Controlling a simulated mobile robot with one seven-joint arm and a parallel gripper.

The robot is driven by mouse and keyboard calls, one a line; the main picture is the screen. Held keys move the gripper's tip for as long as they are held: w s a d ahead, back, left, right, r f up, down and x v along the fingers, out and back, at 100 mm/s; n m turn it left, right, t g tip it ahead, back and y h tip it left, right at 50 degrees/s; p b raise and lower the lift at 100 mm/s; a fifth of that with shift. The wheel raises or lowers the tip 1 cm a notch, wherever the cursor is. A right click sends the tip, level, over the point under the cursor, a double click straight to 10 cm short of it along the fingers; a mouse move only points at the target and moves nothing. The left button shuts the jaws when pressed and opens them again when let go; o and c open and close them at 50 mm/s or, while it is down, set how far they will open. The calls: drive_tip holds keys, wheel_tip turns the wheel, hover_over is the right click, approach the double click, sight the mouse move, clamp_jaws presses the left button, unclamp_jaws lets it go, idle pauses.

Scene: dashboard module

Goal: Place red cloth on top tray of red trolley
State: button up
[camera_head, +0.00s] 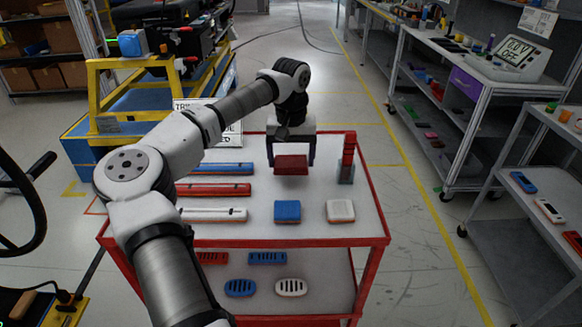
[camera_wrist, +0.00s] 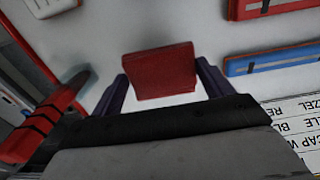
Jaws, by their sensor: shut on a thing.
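A red cloth (camera_head: 291,165), folded into a block, is between the fingers of my gripper (camera_head: 291,157). In the wrist view the cloth (camera_wrist: 158,72) sits between the two dark fingers of my gripper (camera_wrist: 160,82), which is shut on it. The red trolley (camera_head: 375,241) has a pale top tray (camera_head: 260,226) with a red rim. The gripper and cloth are over the back middle of this tray. I cannot tell for sure whether the cloth touches the tray.
A red upright item (camera_head: 347,160) stands close on the right. Blue, red and white long parts (camera_head: 212,214) lie left. A workbench (camera_head: 465,75) stands right.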

sight(291, 162)
drive_tip(key=shift+f, duration=1.8)
drive_tip(key=shift+f, duration=0.15)
drive_tip(key=o, duration=0.9)
drive_tip(key=shift+o, duration=0.2)
wheel_tip(291, 162, up, 12)
drive_tip(key=shift+r+b, duration=0.2)
drive_tip(key=shift+b, duration=0.3)
